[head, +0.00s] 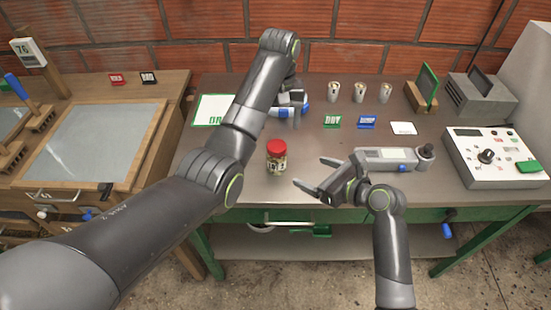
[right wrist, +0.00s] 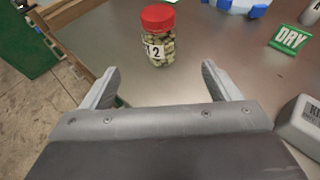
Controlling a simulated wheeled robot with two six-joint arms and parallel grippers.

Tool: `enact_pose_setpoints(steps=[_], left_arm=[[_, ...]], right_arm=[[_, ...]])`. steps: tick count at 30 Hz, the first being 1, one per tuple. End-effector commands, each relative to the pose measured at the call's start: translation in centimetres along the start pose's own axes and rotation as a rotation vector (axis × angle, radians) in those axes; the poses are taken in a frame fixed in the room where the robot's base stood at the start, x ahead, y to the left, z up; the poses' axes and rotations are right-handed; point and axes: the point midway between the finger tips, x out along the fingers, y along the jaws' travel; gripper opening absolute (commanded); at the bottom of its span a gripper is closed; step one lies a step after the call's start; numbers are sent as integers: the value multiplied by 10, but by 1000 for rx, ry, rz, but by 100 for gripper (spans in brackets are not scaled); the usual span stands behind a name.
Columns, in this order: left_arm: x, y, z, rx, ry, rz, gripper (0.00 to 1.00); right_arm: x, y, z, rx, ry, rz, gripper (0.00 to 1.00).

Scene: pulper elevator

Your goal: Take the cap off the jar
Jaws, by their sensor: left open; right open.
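A clear jar (head: 276,163) with a red cap (head: 277,147) stands upright on the brown table, left of its middle. The cap sits on the jar. In the right wrist view the jar (right wrist: 160,47) holds pale green beans, bears a label with a 2, and its red cap (right wrist: 158,17) is on top. My right gripper (head: 308,174) is open and empty, to the right of the jar, with its fingers toward it. The right wrist view shows the jar beyond and between the open fingers (right wrist: 165,85). My left gripper (head: 291,113) is open, behind the jar, partly hidden by its own arm.
Several small metal cups (head: 359,92) stand at the back. A green DRY sign (head: 332,122), a blue sign (head: 367,122) and a white card (head: 404,128) lie in front of them. A control box (head: 492,158) stands far right.

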Motion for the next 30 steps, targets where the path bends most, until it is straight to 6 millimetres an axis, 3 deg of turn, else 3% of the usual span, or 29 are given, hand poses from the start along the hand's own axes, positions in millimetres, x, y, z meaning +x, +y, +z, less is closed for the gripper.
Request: enact_pose_setpoints(steps=[6, 18, 30], left_arm=[[1, -1, 0, -1, 0, 0, 66], [0, -1, 0, -1, 1, 0, 66], [1, -1, 0, -1, 1, 0, 66]], right_arm=[[41, 0, 1, 0, -2, 2, 83], [106, 0, 1, -3, 0, 2, 83], [144, 0, 1, -2, 0, 1, 83]])
